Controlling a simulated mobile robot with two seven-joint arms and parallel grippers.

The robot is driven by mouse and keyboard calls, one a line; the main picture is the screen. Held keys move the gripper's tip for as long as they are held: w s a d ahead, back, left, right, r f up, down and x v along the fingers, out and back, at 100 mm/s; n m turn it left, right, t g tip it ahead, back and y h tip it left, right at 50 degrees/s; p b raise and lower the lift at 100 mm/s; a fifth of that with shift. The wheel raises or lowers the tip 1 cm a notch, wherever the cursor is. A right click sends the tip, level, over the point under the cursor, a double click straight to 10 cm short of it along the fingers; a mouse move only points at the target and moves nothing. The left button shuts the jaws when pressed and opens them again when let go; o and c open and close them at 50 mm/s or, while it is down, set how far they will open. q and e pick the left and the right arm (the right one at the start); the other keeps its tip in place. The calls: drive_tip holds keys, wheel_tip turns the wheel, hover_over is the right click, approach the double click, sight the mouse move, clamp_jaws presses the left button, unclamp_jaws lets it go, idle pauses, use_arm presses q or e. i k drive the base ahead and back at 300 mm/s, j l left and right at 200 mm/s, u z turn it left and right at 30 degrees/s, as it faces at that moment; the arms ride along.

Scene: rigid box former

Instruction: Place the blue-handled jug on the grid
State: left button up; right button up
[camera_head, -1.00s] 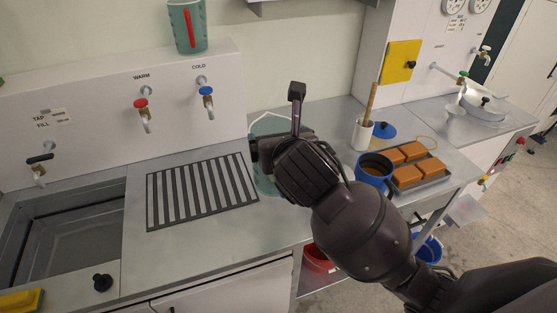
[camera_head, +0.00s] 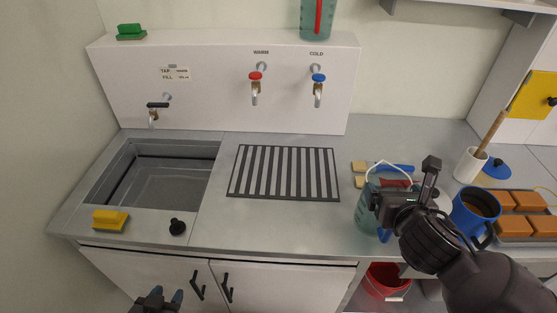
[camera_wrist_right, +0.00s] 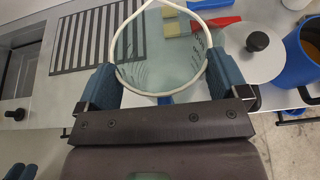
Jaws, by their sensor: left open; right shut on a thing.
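The blue-handled jug (camera_head: 366,208) is translucent teal with a white rim and stands upright to the right of the grid. A bit of its blue handle (camera_head: 385,236) shows below my right gripper (camera_head: 384,203), which is shut on it. In the right wrist view the jug (camera_wrist_right: 160,60) sits between the two blue fingers of the gripper (camera_wrist_right: 160,84). I cannot tell whether its base touches the counter. The black-striped grid (camera_head: 285,198) lies flat and empty on the counter. My left gripper (camera_head: 160,298) is open and empty at the bottom edge.
Brushes (camera_head: 388,167) lie behind the jug. A blue mug (camera_head: 470,214) and a tray of orange blocks (camera_head: 530,233) are at the right. A red-handled jug (camera_head: 314,20) stands on the ledge above the taps (camera_head: 318,88). The sink (camera_head: 160,180) is left of the grid.

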sight(259, 168)
drive_tip(key=u, duration=1)
drive_tip(key=l, duration=0.3)
drive_tip(key=k+l+u, duration=0.15)
drive_tip(key=l, duration=0.15)
drive_tip(key=i, duration=0.05)
